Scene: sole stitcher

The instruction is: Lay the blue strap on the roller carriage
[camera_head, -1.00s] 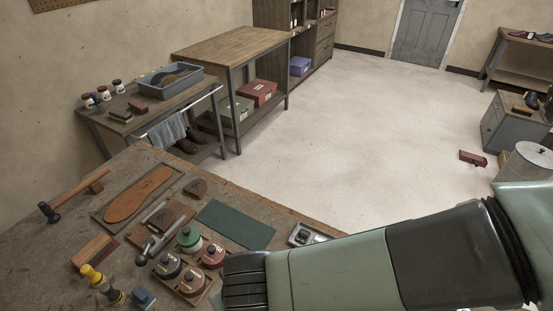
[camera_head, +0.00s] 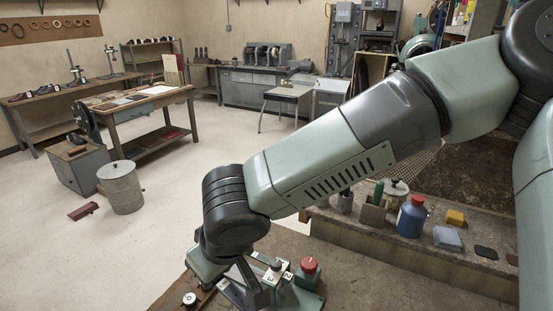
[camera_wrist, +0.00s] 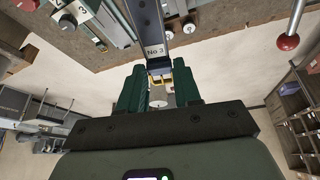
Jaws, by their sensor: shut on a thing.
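My gripper (camera_wrist: 160,78) is in the wrist view, with its two green fingers on either side of a narrow gap. It is shut on a dark blue-grey strap (camera_wrist: 154,30) with a white "No 3" label. The strap runs from the fingers to the top edge, and a yellow piece shows at its near end. Rollers (camera_wrist: 188,26) beside the strap look like part of the roller carriage, but its full outline is hidden. In the head view my gripper (camera_head: 210,268) is low over the bench, its fingertips not clearly visible.
A green machine with numbered dials and a red knob (camera_head: 309,265) stands beside my gripper. A red ball-ended lever (camera_wrist: 288,42) is at the right in the wrist view. A blue bottle (camera_head: 411,217) stands on the bench behind.

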